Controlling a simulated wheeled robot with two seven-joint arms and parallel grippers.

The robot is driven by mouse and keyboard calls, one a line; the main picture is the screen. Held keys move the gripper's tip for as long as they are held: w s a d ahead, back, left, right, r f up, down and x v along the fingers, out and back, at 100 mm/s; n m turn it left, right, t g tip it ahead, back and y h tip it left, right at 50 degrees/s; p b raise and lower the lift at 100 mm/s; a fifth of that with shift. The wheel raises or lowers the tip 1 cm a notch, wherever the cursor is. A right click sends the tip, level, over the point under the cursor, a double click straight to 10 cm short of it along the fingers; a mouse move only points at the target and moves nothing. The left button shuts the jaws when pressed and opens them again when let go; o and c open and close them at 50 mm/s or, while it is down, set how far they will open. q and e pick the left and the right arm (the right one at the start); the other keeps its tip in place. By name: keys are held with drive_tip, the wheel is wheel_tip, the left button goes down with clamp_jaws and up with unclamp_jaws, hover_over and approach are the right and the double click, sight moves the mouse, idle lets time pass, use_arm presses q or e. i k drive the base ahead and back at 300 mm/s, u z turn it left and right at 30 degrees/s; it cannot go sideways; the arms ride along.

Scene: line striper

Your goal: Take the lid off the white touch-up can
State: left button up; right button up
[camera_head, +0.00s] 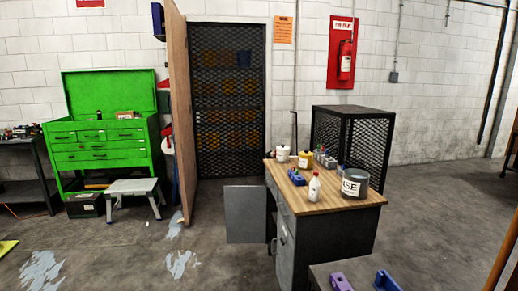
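A small white can (283,155) stands upright at the back left of the wooden desk top. It looks closed, with a small dark knob on top, but it is too small to make out the lid clearly. A similar yellow can (305,160) with a pale top stands just to its right. Neither of my grippers shows in the head view, so nothing of mine is seen near the white can.
The desk (325,200) also bears a white bottle (314,187), a large grey can (355,184) and blue-purple items (296,177). A grey panel (246,214) stands out at its left. A dark surface with purple (341,282) and blue (387,281) pieces lies nearer. Floor left is mostly open.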

sight(283, 156)
drive_tip(key=u, duration=0.75)
drive_tip(key=i, duration=1)
drive_tip(key=u, duration=0.65)
drive_tip(key=i, duration=1)
drive_tip(key=z, duration=0.2)
